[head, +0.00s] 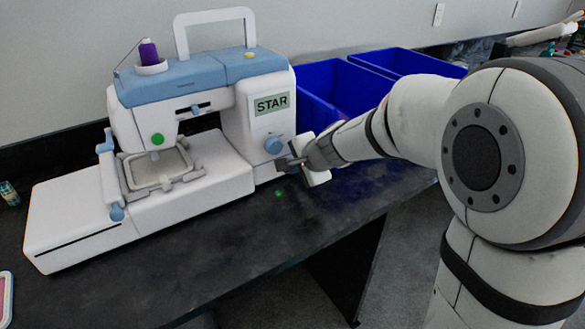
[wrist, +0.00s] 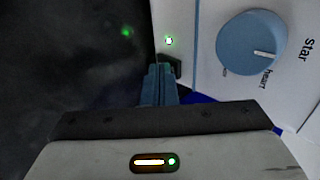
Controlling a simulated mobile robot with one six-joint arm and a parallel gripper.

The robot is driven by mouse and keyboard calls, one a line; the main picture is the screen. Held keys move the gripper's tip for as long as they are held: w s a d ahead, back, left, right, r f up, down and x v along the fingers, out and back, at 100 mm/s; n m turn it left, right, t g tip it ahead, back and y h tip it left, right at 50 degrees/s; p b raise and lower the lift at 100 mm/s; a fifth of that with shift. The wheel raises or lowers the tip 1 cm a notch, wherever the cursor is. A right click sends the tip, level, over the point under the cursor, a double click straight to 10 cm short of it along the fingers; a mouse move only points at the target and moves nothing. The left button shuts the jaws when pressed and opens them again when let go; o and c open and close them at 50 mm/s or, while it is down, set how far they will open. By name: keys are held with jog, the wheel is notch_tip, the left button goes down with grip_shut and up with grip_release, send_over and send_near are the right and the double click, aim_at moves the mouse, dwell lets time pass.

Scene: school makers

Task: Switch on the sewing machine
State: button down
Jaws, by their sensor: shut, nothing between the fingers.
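The white and blue sewing machine (head: 205,170) stands on the dark table, with a "STAR" label on its right column. A round blue dial (head: 273,145) is low on that column. In the wrist view the dial (wrist: 250,45) has a white mark pointing right, and printed words beside it. My gripper (head: 288,162) is at the lower right of the column, just below the dial. In the wrist view the fingers of my gripper (wrist: 163,75) are shut and empty beside the machine's edge, left of and below the dial. I cannot tell whether they touch the machine.
Blue bins (head: 325,85) stand behind and right of the machine. The black table (head: 245,235) is bare in front of it. A small green spot (head: 278,193) shows on the table. A small can (head: 9,193) stands at the far left.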

jog(key=shift+r, duration=0.2)
jog(key=shift+s+d+f, duration=0.1)
jog(key=shift+s+d, duration=0.05)
jog(key=shift+s, duration=0.1)
jog(key=shift+s+d+f+b, duration=0.15)
jog(key=shift+s+d+b, duration=0.3)
jog(key=shift+s, duration=0.1)
jog(key=shift+s+d+f+b, duration=0.1)
jog(key=shift+s+d+b, duration=0.2)
jog(key=shift+s+b, duration=0.2)
jog(key=s+d+f+p+v, duration=0.1)
jog(key=p+v, duration=0.1)
jog(key=v, duration=0.8)
jog(key=shift+s+p, duration=0.3)
jog(key=shift+s, duration=0.05)
